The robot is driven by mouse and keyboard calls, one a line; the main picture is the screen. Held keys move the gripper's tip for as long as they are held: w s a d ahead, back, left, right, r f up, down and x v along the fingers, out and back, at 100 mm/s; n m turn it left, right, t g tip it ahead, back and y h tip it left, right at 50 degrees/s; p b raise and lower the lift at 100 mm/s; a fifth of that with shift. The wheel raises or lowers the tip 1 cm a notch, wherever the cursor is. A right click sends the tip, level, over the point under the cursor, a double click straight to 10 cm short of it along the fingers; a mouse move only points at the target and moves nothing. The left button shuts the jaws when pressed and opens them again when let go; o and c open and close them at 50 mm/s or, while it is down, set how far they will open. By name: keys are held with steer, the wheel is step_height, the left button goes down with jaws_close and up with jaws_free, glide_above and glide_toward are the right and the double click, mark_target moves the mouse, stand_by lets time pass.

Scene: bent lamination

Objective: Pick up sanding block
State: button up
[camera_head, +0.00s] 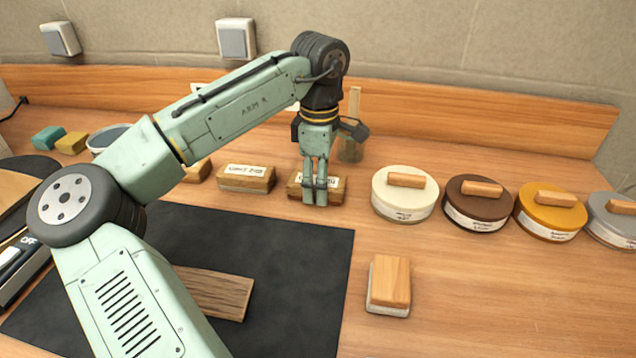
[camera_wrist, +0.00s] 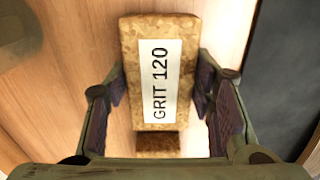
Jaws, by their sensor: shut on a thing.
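A cork sanding block (camera_head: 337,190) with a white label stands in the row at the back of the bench. In the wrist view the same block (camera_wrist: 165,28) reads "GRIT 120". My gripper (camera_head: 315,198) comes straight down over it and is shut on it, one finger on each side of the block in the wrist view (camera_wrist: 161,84). The fingers cover part of its label in the head view. The block appears at bench level; I cannot tell whether it is clear of the surface. Another labelled cork block (camera_head: 247,178) stands to its left, and a third (camera_head: 197,171) is partly behind my arm.
Round tins with wooden handles, cream (camera_head: 405,205), brown (camera_head: 477,215), ochre (camera_head: 550,222) and grey (camera_head: 610,228), line the right. A wood-topped block (camera_head: 389,285) lies in front. A dark mat (camera_head: 310,262) carries a wood strip (camera_head: 215,292). The front right bench is clear.

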steer(key=shift+r, duration=0.15)
step_height(320, 180, up, 3)
steer(key=p, duration=0.3)
steer(key=shift+s+a+r+p, duration=0.1)
steer(key=shift+s+r+p, duration=0.15)
steer(key=shift+p, duration=0.15)
steer(key=s+a, duration=0.2)
steer(key=s, duration=0.2)
steer(key=s+a, duration=0.2)
steer(key=s, duration=0.3)
steer(key=s+a+r, duration=0.1)
steer(key=s+a, duration=0.1)
steer(key=s, duration=0.3)
steer(key=shift+a+r, duration=0.1)
steer(key=shift+a, duration=0.2)
steer(key=o, duration=0.6)
steer(key=shift+c, duration=0.2)
steer(key=c, duration=0.4)
steer(key=shift+c, duration=0.2)
steer(key=shift+s, duration=0.1)
